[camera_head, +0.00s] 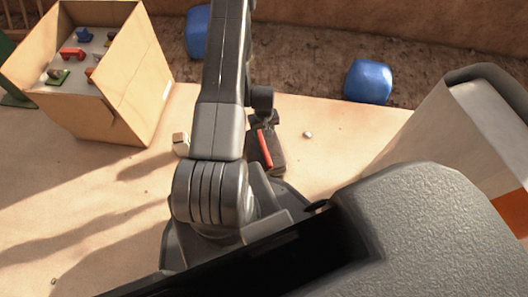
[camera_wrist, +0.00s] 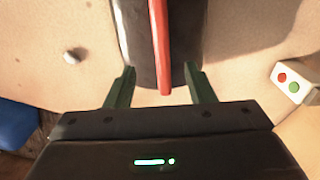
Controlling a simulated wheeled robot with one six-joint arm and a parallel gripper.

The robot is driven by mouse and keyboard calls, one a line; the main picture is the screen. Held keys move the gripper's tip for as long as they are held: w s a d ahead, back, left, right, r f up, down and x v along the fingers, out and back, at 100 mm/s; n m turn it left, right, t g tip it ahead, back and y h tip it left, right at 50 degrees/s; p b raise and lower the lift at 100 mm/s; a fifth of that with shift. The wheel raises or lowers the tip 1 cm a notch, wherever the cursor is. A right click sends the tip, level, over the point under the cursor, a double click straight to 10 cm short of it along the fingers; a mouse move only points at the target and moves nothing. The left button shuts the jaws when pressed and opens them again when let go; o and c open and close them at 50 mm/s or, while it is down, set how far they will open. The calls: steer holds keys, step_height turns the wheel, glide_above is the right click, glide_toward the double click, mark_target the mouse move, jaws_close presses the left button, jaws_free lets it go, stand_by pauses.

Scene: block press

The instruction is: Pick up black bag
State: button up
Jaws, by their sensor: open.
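The black bag (camera_head: 277,157) lies on the sandy floor in the middle of the head view, with a red strip along its top. My arm covers part of it there. In the wrist view the black bag (camera_wrist: 141,40) runs down from the top edge, and the red strip reaches toward my palm. My gripper (camera_wrist: 159,70) is open, with one green finger on each side of the bag's near end. Whether the fingers touch the bag cannot be told.
A small white box with red and green buttons (camera_wrist: 293,80) stands to the right in the wrist view. A pale pebble (camera_head: 308,135) lies near the bag. A cardboard box (camera_head: 130,97) with small coloured items stands at left. A blue block (camera_head: 369,81) sits at the back.

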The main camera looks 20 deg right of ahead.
steer(key=b, duration=0.1)
glide_above(263, 144)
step_height(263, 144, down, 5)
steer(key=shift+d+r, duration=0.1)
steer(key=shift+d, duration=0.05)
steer(key=shift+f+b, duration=1.15)
steer(key=shift+f, duration=1.4)
steer(key=shift+f+b, duration=0.25)
steer(key=shift+b, duration=0.2)
jaws_close()
